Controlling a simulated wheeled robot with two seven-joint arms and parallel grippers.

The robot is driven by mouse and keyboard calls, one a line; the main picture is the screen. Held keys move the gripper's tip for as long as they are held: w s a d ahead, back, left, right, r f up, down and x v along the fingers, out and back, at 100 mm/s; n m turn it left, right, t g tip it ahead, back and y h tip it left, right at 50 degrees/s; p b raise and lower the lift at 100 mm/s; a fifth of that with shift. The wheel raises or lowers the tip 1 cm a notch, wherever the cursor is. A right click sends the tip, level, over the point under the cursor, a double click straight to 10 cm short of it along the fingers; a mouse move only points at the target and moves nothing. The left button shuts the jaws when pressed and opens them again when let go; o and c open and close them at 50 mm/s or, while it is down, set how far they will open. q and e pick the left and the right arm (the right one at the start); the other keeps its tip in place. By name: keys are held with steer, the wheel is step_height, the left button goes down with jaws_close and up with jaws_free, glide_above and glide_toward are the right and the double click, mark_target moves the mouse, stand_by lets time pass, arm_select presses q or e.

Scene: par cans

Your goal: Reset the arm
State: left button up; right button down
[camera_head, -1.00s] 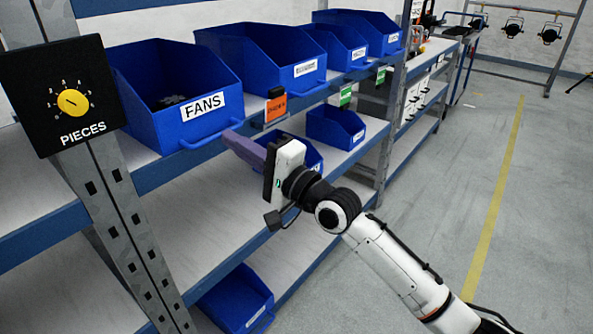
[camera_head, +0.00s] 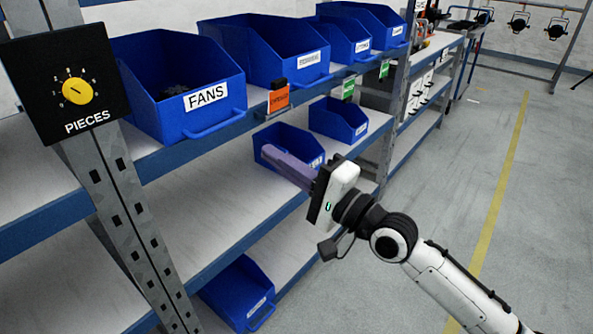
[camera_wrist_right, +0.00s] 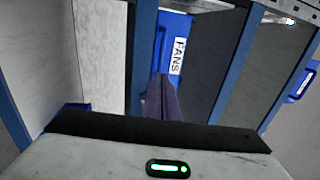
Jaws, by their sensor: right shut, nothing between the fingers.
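My right gripper (camera_head: 290,167) shows in the head view with its purple-grey fingers together and nothing between them. It is in front of the middle shelf, and its fingers overlap a small blue bin (camera_head: 272,138) in the picture. I cannot tell whether they touch that bin. In the right wrist view the closed fingers (camera_wrist_right: 162,98) point toward the blue FANS bin (camera_wrist_right: 178,30). My right arm reaches in from the lower right. My left gripper is not in view.
The FANS bin (camera_head: 178,90) stands on the upper shelf beside other blue bins. A PIECES dial (camera_head: 77,91) is on the near post. Another blue bin (camera_head: 240,290) sits on the bottom shelf. The grey floor (camera_head: 520,230) to the right is open.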

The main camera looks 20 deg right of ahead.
steer(key=s+f+n+g+h, duration=0.2)
steer(key=s+f+n, duration=0.3)
steer(key=s+f, duration=0.3)
steer(key=s+a+f+n+g+h, duration=0.1)
steer(key=s+f+n+g, duration=0.3)
steer(key=s+f, duration=0.5)
steer(key=s+a+f+n+g+h+p, duration=0.1)
steer(key=s+f+n+g+h, duration=0.2)
steer(key=s+f, duration=0.6)
step_height(320, 180, down, 12)
steer(key=n, duration=0.2)
steer(key=shift+a+f+n+h, duration=0.2)
steer(key=shift+a+n+h, duration=0.1)
steer(key=shift+n, duration=0.1)
steer(key=shift+s+d, duration=0.1)
steer(key=shift+d, duration=0.05)
